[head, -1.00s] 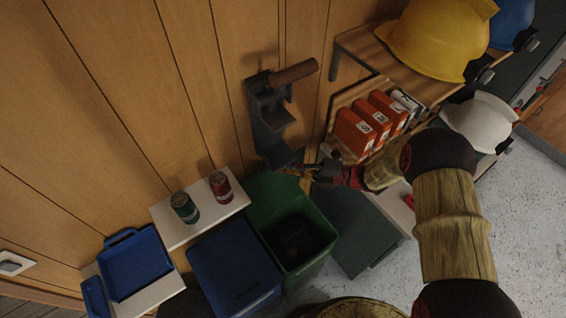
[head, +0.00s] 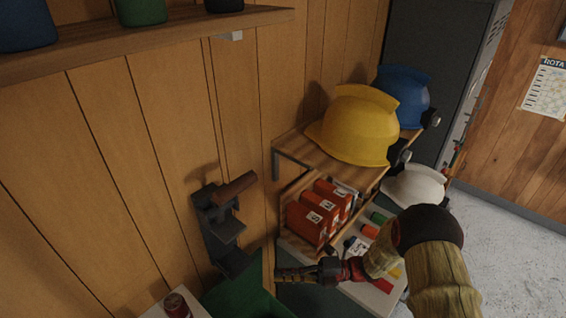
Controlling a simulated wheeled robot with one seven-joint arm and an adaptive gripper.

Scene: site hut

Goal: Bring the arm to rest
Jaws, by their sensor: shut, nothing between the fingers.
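My gripper (head: 283,275) is shut and empty in the head view. It points left, in front of the wall, above the right side of the green bin (head: 243,297). My arm reaches in from the lower right corner, bent at the elbow. The gripper is apart from the dark wall bracket (head: 222,238) with a brown handle on top, which is up and to its left.
A shelf (head: 298,154) with a yellow helmet (head: 354,128) and blue helmet (head: 402,97) is above my arm. Red boxes (head: 306,222) stand under it. A white helmet (head: 413,187) is close to my elbow. A red can (head: 176,305) shows low left. Floor (head: 507,232) at right is clear.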

